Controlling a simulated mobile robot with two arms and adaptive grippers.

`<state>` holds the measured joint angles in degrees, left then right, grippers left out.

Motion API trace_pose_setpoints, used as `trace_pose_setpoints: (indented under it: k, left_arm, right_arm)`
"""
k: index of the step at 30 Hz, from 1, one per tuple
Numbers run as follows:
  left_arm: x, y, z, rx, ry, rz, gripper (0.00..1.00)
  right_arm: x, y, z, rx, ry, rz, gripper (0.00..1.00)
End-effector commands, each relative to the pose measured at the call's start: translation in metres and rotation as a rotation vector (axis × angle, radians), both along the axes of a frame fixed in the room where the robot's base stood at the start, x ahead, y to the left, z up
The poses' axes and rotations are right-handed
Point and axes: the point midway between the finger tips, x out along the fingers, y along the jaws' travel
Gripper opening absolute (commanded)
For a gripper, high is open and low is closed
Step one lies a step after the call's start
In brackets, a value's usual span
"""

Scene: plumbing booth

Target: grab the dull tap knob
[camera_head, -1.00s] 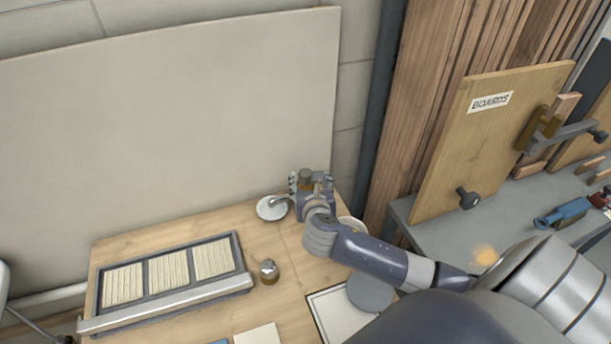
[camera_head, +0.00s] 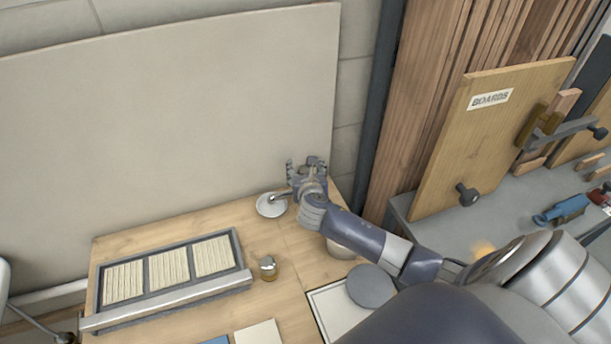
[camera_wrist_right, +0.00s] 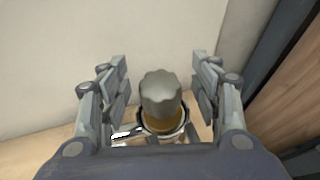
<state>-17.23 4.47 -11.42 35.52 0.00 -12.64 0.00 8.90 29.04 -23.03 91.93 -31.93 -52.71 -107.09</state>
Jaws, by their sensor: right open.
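The dull tap knob (camera_wrist_right: 160,95) is grey and lobed, and sits on a brass-coloured body with a dark ring in the right wrist view. My right gripper (camera_wrist_right: 160,78) is open, with its fingers to either side of the knob and visible gaps between. In the head view my right gripper (camera_head: 306,166) is over the back right part of the workbench, and it largely hides the knob there. A shinier knob (camera_head: 267,265) on a brass base stands nearer the middle of the bench. My left gripper is not in view.
A white round plate (camera_head: 270,205) with a metal piece lies left of my right gripper. A grey-framed tray (camera_head: 238,252) with three ribbed panels lies at the left. A pale pot (camera_head: 341,249) is partly behind my right arm. A grey panel (camera_head: 180,110) rises behind the bench.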

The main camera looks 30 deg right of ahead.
Motion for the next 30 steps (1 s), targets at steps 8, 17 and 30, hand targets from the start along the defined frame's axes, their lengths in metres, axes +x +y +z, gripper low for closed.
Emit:
trace_pose_setpoints:
  k: [8, 17, 30]
  left_arm:
    - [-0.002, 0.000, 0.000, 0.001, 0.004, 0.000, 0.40]
    - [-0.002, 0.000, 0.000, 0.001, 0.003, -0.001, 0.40]
    - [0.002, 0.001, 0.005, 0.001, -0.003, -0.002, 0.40]
  right_arm:
    - [0.000, 0.000, 0.000, 0.000, 0.000, 0.000, 0.13]
    - [0.000, 0.000, 0.001, 0.000, -0.001, 0.001, 0.07]
    - [0.001, 0.000, 0.072, -0.001, -0.006, 0.001, 0.07]
